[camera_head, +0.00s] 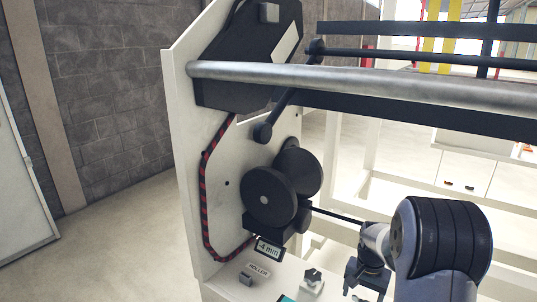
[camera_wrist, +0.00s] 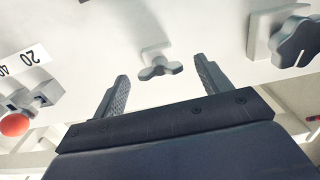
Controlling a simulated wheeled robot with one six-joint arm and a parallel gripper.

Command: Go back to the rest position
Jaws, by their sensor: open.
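My gripper (camera_wrist: 161,70) is open in the wrist view, its two dark ribbed fingers spread apart with nothing held between them. A small grey wing knob (camera_wrist: 158,69) on a pale panel shows between and beyond the fingertips; whether they touch it is hard to tell, but a gap shows on both sides. In the head view my gripper (camera_head: 367,277) is at the lower right, in front of the rack's lower white panel, partly hidden by my own arm.
Dark rollers (camera_head: 270,196) sit on the rack's white side panel (camera_head: 188,140), with a steel bar (camera_head: 370,86) across above. A dark star knob (camera_wrist: 297,42) is right of my gripper and a red ball (camera_wrist: 14,125) left. Open floor (camera_head: 110,240) lies left of the rack.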

